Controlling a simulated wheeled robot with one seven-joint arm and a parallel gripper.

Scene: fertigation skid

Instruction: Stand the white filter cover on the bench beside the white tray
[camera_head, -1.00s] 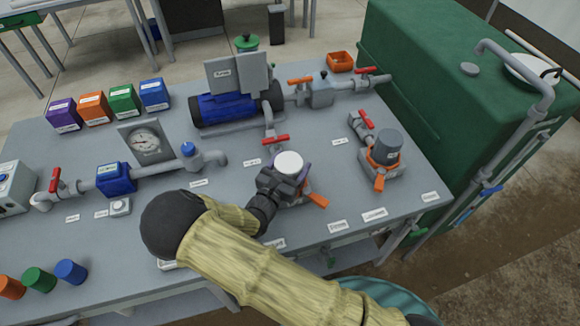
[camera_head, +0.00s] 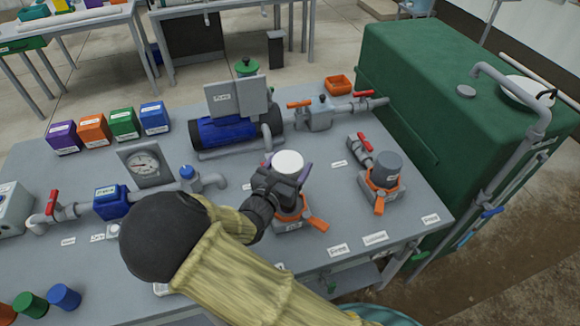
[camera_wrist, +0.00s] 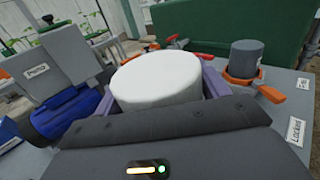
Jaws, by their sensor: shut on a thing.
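The white filter cover (camera_head: 288,163) is a short white cylinder, held upright in my gripper (camera_head: 284,175). In the wrist view the cover (camera_wrist: 157,85) fills the middle, between the purple fingers of my gripper (camera_wrist: 165,92), which are shut on it. It is above a filter base with an orange collar (camera_head: 292,211) and an orange lever; my gripper partly hides the gap between them. A white edge (camera_head: 162,289) shows at the bench front beside my arm; it may be the white tray, mostly hidden.
A second filter with a grey cover (camera_head: 386,168) stands to the right on the grey bench (camera_head: 330,200). A blue pump (camera_head: 225,133), pipes and a gauge (camera_head: 143,164) stand behind and left. Coloured boxes line the back left. Coloured cylinders (camera_head: 64,296) stand front left.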

